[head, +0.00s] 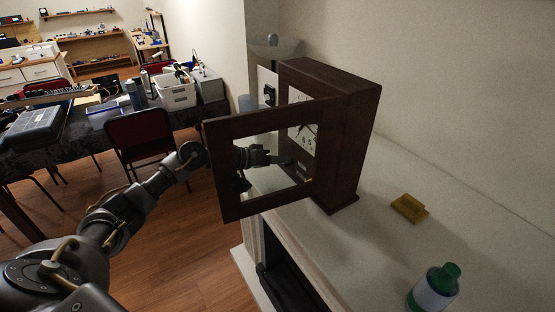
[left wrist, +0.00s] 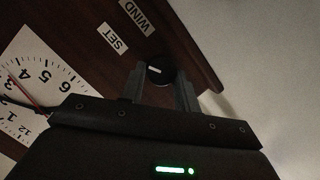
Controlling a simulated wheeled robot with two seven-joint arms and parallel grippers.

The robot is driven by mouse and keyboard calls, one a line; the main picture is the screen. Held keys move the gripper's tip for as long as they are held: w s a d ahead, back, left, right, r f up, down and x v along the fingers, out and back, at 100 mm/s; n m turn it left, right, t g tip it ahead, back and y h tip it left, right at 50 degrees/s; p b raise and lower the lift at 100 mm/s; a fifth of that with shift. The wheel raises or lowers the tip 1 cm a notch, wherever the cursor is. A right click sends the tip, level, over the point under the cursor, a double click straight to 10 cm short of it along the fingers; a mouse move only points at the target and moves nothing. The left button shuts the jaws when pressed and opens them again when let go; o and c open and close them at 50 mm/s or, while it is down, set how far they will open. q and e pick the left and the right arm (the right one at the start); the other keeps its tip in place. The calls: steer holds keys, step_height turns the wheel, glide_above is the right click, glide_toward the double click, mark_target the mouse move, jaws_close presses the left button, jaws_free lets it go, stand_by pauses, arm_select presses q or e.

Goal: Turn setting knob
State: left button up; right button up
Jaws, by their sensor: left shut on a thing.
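A dark wooden clock (head: 345,130) stands on a pale ledge with its glazed door (head: 222,170) swung open. A round black knob (left wrist: 160,69) sits on the clock's wooden front below the white dial (left wrist: 35,85). The labels SET (left wrist: 113,37) and WIND (left wrist: 135,16) are beside it. My left gripper (head: 290,162) shows through the door glass, at the clock front. In the left wrist view its two fingers are on either side of the knob, shut on it. My right gripper is not in view.
A yellow-brown block (head: 409,208) and a green-capped bottle (head: 434,288) are on the ledge (head: 370,240) right of the clock. The open door stands between the head camera and my left gripper. A red chair (head: 142,135) and a cluttered table are at the left.

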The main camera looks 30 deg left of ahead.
arm_select(q)
steer(key=shift+d+r+m+y+p, duration=0.1)
steer(key=shift+m+y+p, duration=0.6)
steer(key=shift+m+p, duration=0.25)
steer(key=shift+s+m+t+y, duration=0.15)
steer(key=shift+m+t+y, duration=0.15)
steer(key=shift+m, duration=0.45)
steer(key=shift+d+m+t+y, duration=0.15)
steer(key=shift+m+t+y, duration=0.15)
steer(key=shift+m+y, duration=0.2)
steer(key=shift+s+d+f+m+t+y, duration=0.1)
steer(key=shift+m+t+y, duration=0.1)
steer(key=shift+m, duration=0.35)
steer(key=shift+f+m+t+y, duration=0.1)
steer(key=shift+m+y, duration=0.1)
steer(key=shift+m, duration=0.35)
steer(key=shift+m+t+y+b, duration=0.3)
steer(key=shift+m+b, duration=0.2)
steer(key=shift+b, duration=0.1)
steer(key=o, duration=1)
steer(key=shift+c, duration=0.2)
